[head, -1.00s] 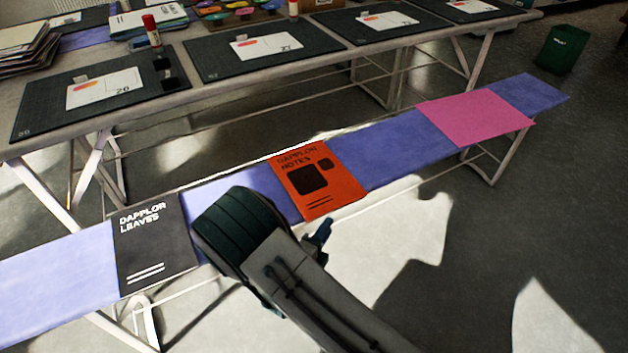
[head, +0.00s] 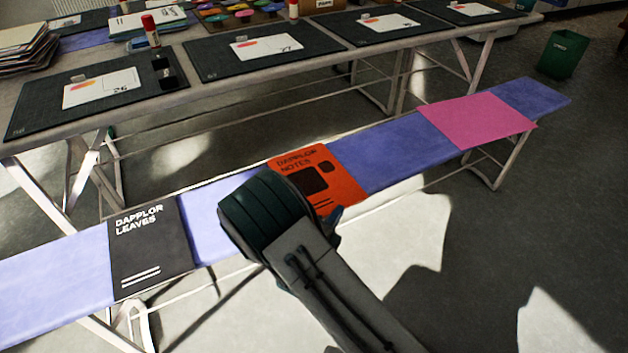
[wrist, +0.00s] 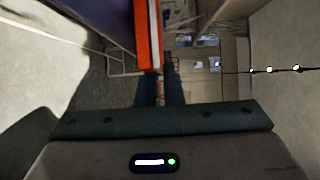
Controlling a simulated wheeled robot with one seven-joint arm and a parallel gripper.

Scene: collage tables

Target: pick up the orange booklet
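The orange booklet (head: 345,188) lies flat on the blue-topped bench, its lower left part hidden behind my arm in the head view. In the wrist view the booklet (wrist: 143,35) shows edge-on, with orange covers and white pages, just past my fingertips. My gripper (wrist: 161,76) appears open, with a narrow gap between its two dark fingers. The booklet's near edge is close to the fingertips; I cannot tell whether it is between them. In the head view the fingers are mostly hidden by my wrist.
The bench (head: 400,150) also bears a black booklet (head: 150,245) to the left and a pink sheet (head: 475,120) to the right. A long table with dark mats (head: 262,65) stands behind. A green bin (head: 562,54) is at the far right.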

